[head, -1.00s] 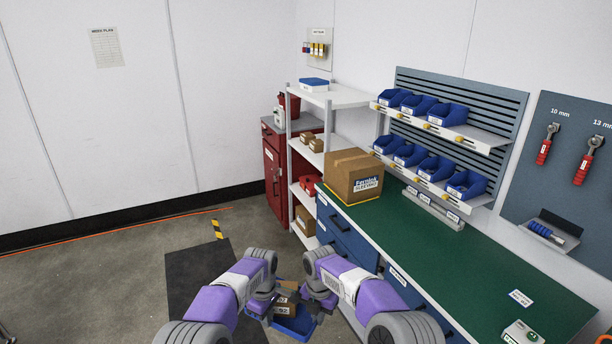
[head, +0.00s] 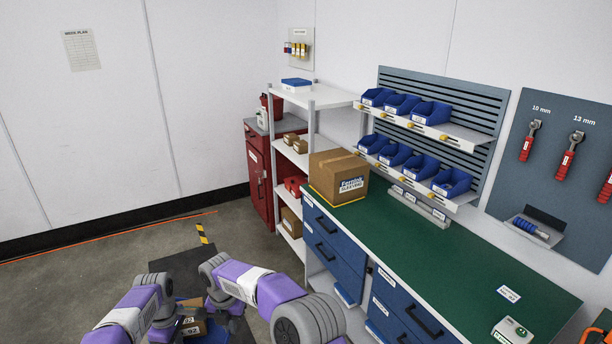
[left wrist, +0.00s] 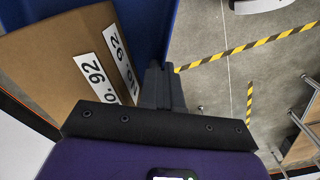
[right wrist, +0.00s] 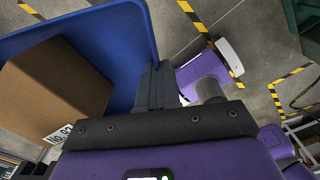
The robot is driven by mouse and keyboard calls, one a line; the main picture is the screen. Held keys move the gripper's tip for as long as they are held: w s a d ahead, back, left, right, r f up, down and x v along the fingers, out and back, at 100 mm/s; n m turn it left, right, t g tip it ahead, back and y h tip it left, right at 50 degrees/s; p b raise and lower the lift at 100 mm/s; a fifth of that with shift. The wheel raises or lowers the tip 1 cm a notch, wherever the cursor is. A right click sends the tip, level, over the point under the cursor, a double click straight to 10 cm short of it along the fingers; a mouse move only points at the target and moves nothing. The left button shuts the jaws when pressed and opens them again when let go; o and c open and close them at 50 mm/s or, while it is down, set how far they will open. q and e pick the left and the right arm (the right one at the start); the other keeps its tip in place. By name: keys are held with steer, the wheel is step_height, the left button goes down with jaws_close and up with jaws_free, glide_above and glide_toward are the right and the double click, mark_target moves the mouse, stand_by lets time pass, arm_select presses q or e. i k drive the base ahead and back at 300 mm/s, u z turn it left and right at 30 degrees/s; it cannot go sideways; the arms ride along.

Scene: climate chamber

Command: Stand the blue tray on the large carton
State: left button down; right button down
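The blue tray (head: 216,337) is low at the bottom of the head view, largely hidden by my arms. A small carton (head: 192,327) labelled No. 92 sits in it; this carton also shows in the left wrist view (left wrist: 65,60). My left gripper (left wrist: 160,78) is shut on the tray's wall (left wrist: 150,25). My right gripper (right wrist: 155,80) is shut on the tray's wall (right wrist: 138,30) at another place. The large carton (head: 328,178) is closed and stands on the far left end of the green workbench, apart from the tray.
The green workbench top (head: 420,245) is mostly clear, with blue drawers (head: 335,245) below. Blue bins (head: 431,112) hang above it at the back. A white shelf unit (head: 328,97) and red cabinet (head: 258,175) stand beyond the carton. Open floor lies left.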

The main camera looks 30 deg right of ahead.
mark_target(339, 159)
steer(key=u, duration=0.2)
steer(key=i, duration=1.9)
steer(key=z, duration=1.3)
steer(key=i, duration=0.5)
steer(key=z, duration=0.55)
